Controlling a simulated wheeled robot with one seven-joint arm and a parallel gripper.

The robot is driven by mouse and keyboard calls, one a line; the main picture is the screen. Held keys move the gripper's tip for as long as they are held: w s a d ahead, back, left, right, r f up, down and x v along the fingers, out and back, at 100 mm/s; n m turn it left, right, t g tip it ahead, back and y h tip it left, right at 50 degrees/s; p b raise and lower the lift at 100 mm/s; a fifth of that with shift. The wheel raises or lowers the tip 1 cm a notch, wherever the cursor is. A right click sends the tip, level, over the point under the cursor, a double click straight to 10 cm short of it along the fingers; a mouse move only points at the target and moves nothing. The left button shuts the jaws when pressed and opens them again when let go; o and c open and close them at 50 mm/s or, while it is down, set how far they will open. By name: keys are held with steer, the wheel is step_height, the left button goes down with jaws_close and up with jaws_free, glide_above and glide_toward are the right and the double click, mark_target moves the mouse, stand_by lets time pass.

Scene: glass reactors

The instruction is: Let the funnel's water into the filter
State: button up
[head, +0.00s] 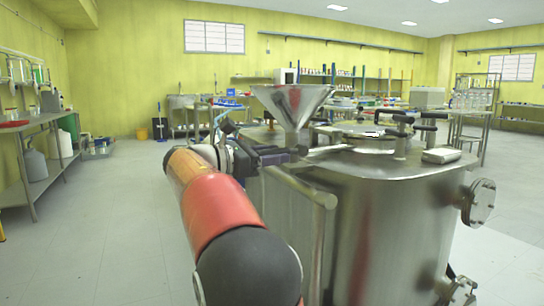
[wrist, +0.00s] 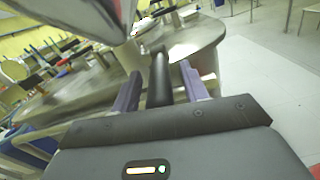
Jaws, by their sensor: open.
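The metal funnel (head: 291,104) stands upright above the top of the steel filter vessel (head: 385,225), at the left of its lid. Its grey underside also shows at the top left of the wrist view (wrist: 85,14). A black valve handle (wrist: 159,84) lies lengthwise between the two purple fingers of my gripper (wrist: 160,72). The fingers are apart, with a gap on each side of the handle. In the head view my gripper (head: 284,155) is just under the funnel cone, by its stem. The water inside the funnel cannot be seen.
The vessel's lid (head: 375,132) carries black-handled fittings to the right of the funnel. A metal pipe (head: 318,235) runs up the vessel's near left side, close to my arm. A side flange (head: 481,202) sticks out at right. The floor (head: 110,240) at left is clear.

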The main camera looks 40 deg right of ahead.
steer(key=shift+c, duration=0.2)
jaws_close()
